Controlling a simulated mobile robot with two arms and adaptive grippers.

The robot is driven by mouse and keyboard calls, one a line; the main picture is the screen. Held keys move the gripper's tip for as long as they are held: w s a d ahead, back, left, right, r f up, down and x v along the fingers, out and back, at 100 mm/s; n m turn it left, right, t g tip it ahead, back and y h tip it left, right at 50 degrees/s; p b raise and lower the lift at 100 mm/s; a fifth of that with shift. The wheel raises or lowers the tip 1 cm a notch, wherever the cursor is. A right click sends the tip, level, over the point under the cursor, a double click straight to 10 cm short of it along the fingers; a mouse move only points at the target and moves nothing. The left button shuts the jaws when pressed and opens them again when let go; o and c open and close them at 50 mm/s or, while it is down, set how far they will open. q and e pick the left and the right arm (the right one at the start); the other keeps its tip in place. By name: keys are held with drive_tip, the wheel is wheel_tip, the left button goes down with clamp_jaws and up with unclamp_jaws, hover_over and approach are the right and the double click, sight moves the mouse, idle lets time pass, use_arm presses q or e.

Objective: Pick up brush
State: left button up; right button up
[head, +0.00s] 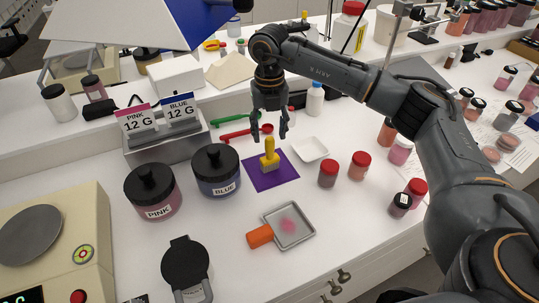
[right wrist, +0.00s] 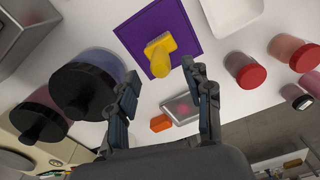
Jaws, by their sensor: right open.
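The yellow brush (head: 269,157) stands upright on a purple mat (head: 258,178), its handle pointing up. In the right wrist view the brush (right wrist: 159,55) shows ahead of the fingers, over the purple mat (right wrist: 140,24). My right gripper (head: 269,138) is open and hangs just above the brush, fingers pointing down. In the right wrist view its two fingers (right wrist: 158,90) are spread wide with nothing between them. The brush appears apart from the fingers; the exact gap is hard to tell. My left gripper is not seen.
Blue (head: 217,171) and pink (head: 153,191) jars stand left of the mat. A white dish (head: 310,149) and red-lidded jars (head: 328,174) are to the right. A tray with an orange handle (head: 260,236) lies in front. Red and green scoops (head: 234,118) lie behind.

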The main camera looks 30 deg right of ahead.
sight(270, 154)
drive_tip(key=shift+f, duration=0.25)
wheel_tip(270, 154, down, 4)
drive_tip(key=shift+f+p, duration=0.2)
drive_tip(key=shift+p, duration=0.9)
drive_tip(key=shift+f, duration=0.25)
clamp_jaws()
